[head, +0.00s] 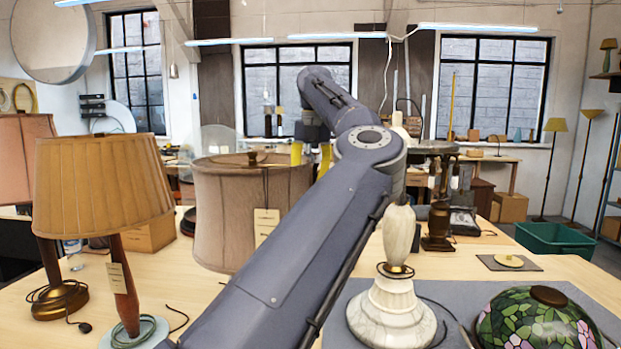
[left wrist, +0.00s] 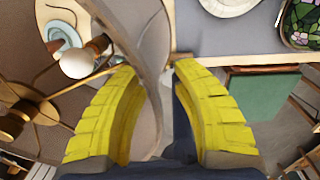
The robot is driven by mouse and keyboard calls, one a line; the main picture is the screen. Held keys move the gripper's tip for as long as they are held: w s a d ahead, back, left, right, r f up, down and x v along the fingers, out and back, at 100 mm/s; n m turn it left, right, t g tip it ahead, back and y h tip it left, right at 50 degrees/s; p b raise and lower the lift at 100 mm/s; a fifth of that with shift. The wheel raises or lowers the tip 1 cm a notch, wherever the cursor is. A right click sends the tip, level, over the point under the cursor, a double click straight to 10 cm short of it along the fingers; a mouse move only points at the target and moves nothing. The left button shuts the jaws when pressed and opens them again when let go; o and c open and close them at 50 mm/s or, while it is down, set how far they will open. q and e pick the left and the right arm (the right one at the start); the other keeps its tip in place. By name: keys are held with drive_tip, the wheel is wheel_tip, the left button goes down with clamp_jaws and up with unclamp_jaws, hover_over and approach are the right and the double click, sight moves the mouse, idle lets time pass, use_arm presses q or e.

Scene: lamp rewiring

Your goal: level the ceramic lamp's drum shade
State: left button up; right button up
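The drum shade (head: 228,215) is brown fabric with a dark finial and a paper tag, at the middle left of the head view. It looks close to level there, but my arm hides its right side, and I cannot make out the lamp body under it. In the left wrist view, the shade (left wrist: 148,45) shows from above, with its spider and a white bulb (left wrist: 78,63) inside. My left gripper (head: 311,154) is at the shade's right upper rim. Its yellow fingers (left wrist: 158,68) are apart, one on each side of the shade wall, with a gap visible. My right gripper is not in view.
A pleated-shade lamp (head: 100,180) stands close on the left. A white marble lamp base (head: 392,305) and a stained-glass shade (head: 537,322) are on the grey mat at right. A green bin (head: 555,240) is on the floor beyond.

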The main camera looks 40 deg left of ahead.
use_arm(q)
drive_tip(key=shift+w+d+r, duration=0.1)
drive_tip(key=shift+r, duration=1.8)
drive_tip(key=shift+w+d+r, duration=0.1)
drive_tip(key=shift+r, duration=1.75)
drive_tip(key=shift+s, duration=0.1)
